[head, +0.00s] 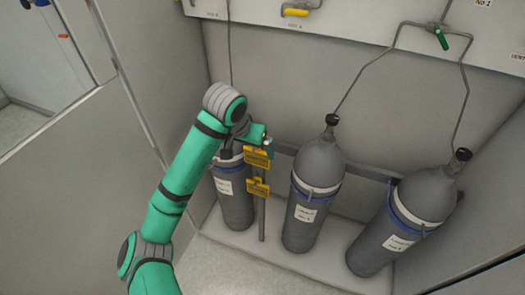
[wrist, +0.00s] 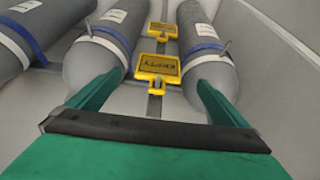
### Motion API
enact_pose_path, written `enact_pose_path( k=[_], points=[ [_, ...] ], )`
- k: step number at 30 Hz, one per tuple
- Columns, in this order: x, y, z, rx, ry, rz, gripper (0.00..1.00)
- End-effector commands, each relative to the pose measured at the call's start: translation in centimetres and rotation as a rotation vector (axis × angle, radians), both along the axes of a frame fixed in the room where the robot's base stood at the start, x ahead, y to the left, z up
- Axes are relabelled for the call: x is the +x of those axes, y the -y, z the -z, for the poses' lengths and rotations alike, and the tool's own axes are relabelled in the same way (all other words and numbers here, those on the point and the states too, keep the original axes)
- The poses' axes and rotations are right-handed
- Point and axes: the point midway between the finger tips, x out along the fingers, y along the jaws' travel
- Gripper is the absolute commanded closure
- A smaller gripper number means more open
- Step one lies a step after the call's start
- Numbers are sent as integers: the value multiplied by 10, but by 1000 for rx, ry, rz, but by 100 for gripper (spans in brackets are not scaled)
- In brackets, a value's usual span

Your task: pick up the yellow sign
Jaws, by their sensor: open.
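Two yellow signs are in view, one above the other on the grey post beside the left cylinder. In the head view the upper sign (head: 257,157) is just under my gripper (head: 262,141), and the lower sign (head: 257,188) hangs below it. In the wrist view the nearer sign (wrist: 158,68), with dark lettering upside down, lies ahead between the lines of my gripper's fingers (wrist: 158,90). The farther sign (wrist: 163,29) is beyond it. My gripper is open, with nothing between its fingers, and its fingertips look short of the nearer sign.
The left cylinder (head: 234,205) stands close to the signs and partly behind my arm. A middle cylinder (head: 312,195) and a right cylinder (head: 398,225) stand along the grey rail (head: 370,172). The floor in front is clear.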

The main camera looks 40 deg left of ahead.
Motion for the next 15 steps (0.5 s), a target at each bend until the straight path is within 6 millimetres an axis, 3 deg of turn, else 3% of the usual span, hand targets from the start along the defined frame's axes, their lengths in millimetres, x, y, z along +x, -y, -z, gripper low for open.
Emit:
enact_pose_path(
  k=[15],
  points=[
    [19,-6,49,3,-9,-1,2]
  ],
)
